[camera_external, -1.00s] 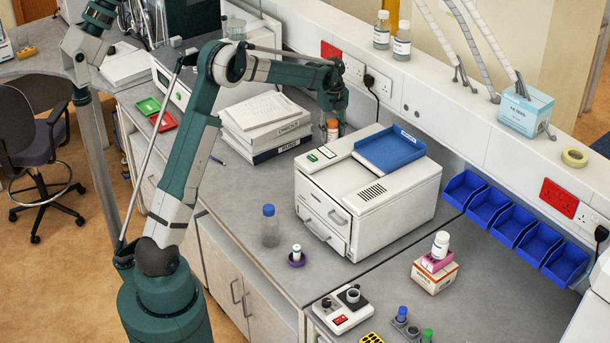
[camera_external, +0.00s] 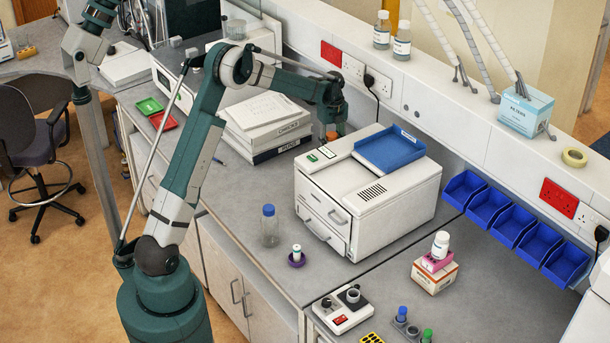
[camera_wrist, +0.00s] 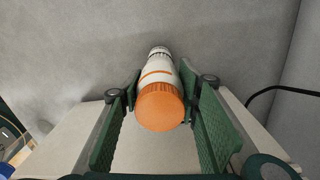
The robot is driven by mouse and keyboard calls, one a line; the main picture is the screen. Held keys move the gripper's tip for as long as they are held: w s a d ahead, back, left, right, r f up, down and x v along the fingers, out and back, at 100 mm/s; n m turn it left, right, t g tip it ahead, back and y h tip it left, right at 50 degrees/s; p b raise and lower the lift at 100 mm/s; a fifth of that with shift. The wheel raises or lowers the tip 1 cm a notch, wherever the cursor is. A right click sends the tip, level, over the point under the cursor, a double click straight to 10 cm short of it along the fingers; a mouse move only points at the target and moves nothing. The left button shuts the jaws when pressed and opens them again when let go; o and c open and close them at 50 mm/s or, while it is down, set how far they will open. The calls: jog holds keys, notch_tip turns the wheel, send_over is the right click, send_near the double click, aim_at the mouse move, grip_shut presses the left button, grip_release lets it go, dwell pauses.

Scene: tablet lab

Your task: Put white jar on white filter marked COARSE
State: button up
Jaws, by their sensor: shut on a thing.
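My gripper (camera_external: 331,112) points down behind the left rear of the white bench instrument, right of the stacked white boxes. It is shut on a white jar (camera_wrist: 157,76) with an orange cap and band, between its green fingers in the wrist view. Only an orange bit of the jar (camera_external: 331,136) shows in the external view; the instrument hides its lower part. I cannot tell if its base touches anything. Papers lie on top.
The white instrument (camera_external: 330,190) carries a blue tray (camera_external: 389,148). A wall ledge runs behind.

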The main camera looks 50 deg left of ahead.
jog(key=shift+f, duration=0.2)
jog(key=shift+f, duration=0.2)
jog(key=o, duration=0.9)
jog(key=shift+r, duration=0.15)
notch_tip(320, 180, up, 12)
jog(key=shift+r, duration=0.1)
dwell(0.8)
